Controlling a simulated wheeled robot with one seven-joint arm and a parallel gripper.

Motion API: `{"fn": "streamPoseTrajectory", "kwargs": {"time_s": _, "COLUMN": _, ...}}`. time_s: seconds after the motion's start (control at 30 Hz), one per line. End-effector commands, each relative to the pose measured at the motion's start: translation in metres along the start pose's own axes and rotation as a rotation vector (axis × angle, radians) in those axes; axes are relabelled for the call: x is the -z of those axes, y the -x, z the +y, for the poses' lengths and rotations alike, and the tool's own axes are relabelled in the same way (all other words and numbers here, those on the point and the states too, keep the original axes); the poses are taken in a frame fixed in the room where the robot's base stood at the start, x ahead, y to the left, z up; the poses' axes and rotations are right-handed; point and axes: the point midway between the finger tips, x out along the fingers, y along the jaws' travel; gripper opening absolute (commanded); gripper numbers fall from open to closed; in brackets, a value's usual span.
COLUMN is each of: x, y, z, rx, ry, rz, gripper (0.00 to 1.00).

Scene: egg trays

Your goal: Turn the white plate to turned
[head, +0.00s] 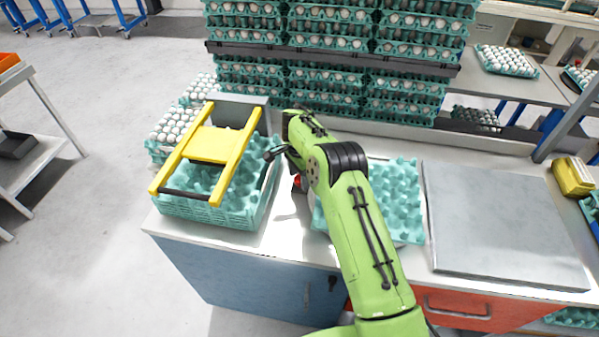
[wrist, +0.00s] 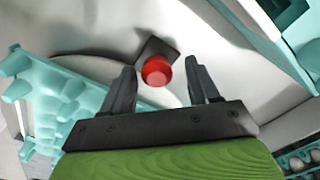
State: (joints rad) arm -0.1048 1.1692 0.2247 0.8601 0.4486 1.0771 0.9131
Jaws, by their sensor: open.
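My gripper (wrist: 162,72) is open in the wrist view, with its two dark fingers apart and nothing clasped. A red round knob (wrist: 156,71) on a dark square base (wrist: 150,50) shows between the fingertips. I cannot tell whether the fingers touch it. In the head view the red knob (head: 297,181) shows small just below my gripper, partly hidden by my arm. A pale surface (wrist: 90,25) lies around the dark base in the wrist view.
A teal crate (head: 208,213) with a yellow frame (head: 212,145) stands left of my arm. A teal egg tray (head: 397,200) lies close on the right, and a grey metal plate (head: 505,220) beyond it. Stacked egg trays (head: 330,75) stand behind.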

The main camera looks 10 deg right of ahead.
Motion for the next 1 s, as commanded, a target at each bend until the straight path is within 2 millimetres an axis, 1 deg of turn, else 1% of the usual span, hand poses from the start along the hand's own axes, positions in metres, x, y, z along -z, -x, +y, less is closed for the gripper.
{"fn": "streamPoseTrajectory", "kwargs": {"time_s": 0.07, "x": 0.0, "y": 0.006, "z": -0.001, "rx": 0.002, "ry": 0.0, "rz": 0.001, "gripper": 0.6}}
{"fn": "streamPoseTrajectory", "kwargs": {"time_s": 0.17, "x": 0.0, "y": 0.027, "z": -0.001, "rx": 0.005, "ry": 0.001, "rz": 0.002, "gripper": 0.6}}
{"fn": "streamPoseTrajectory", "kwargs": {"time_s": 0.5, "x": 0.001, "y": 0.124, "z": -0.001, "rx": 0.006, "ry": -0.001, "rz": 0.004, "gripper": 0.6}}
{"fn": "streamPoseTrajectory", "kwargs": {"time_s": 0.6, "x": 0.001, "y": 0.144, "z": -0.001, "rx": 0.003, "ry": 0.0, "rz": 0.003, "gripper": 0.6}}
{"fn": "streamPoseTrajectory", "kwargs": {"time_s": 0.73, "x": 0.0, "y": 0.157, "z": -0.001, "rx": 0.002, "ry": 0.0, "rz": 0.001, "gripper": 0.6}}
{"fn": "streamPoseTrajectory", "kwargs": {"time_s": 1.0, "x": 0.0, "y": 0.158, "z": 0.0, "rx": 0.001, "ry": 0.0, "rz": 0.001, "gripper": 0.6}}
